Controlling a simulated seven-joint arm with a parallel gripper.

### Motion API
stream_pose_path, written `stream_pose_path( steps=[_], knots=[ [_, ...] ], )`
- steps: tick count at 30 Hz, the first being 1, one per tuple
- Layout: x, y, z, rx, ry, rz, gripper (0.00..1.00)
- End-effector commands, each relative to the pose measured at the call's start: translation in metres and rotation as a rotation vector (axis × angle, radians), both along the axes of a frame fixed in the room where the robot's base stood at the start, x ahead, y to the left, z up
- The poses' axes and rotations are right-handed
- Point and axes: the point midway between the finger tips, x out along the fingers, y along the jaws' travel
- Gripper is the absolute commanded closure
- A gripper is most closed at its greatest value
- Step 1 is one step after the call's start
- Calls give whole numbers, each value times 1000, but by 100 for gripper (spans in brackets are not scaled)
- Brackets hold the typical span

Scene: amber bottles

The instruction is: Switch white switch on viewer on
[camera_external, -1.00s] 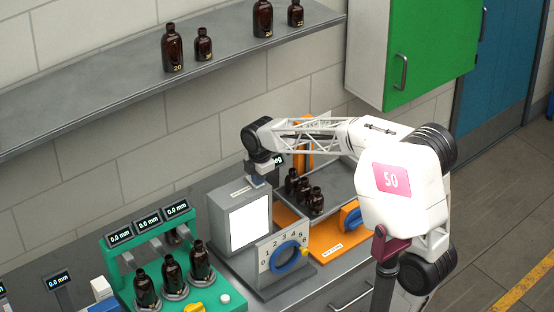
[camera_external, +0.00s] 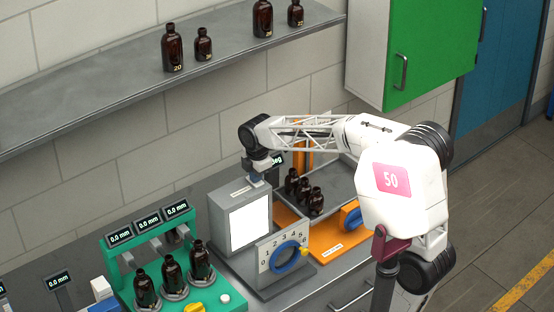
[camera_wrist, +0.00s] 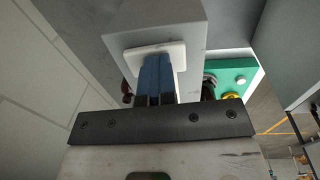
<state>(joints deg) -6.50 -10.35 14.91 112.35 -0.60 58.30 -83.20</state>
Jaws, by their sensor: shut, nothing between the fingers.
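The viewer (camera_external: 237,214) is a grey box with a bright white front panel. It stands on the bench, and its grey top fills the upper middle of the wrist view (camera_wrist: 150,20). The white switch (camera_wrist: 178,55) is a pale rounded plate on the viewer's top; my fingers partly cover it. My gripper (camera_external: 257,181) is above the viewer's top. In the wrist view its blue fingers (camera_wrist: 154,62) are together, empty, with tips over or against the switch; I cannot tell whether they touch. In the external view the switch is too small and covered to read its position.
A dial stand (camera_external: 283,254) is in front of the viewer. An orange station (camera_external: 330,240) with amber bottles (camera_external: 304,191) is at right. A green rack (camera_external: 205,291) with bottles is at left. A shelf (camera_external: 120,88) is above, and a green cabinet (camera_external: 430,55) is at upper right.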

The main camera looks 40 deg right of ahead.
Motion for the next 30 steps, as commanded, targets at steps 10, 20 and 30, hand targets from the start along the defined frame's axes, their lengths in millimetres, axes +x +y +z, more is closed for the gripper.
stream_pose_path(
  steps=[10, 20, 30],
  knots=[
    [-3, 0, 18, -1, 7, 0, 100],
    [-8, 0, 77, 0, -2, 0, 100],
    [-12, 0, 127, 0, -4, 0, 100]
  ],
)
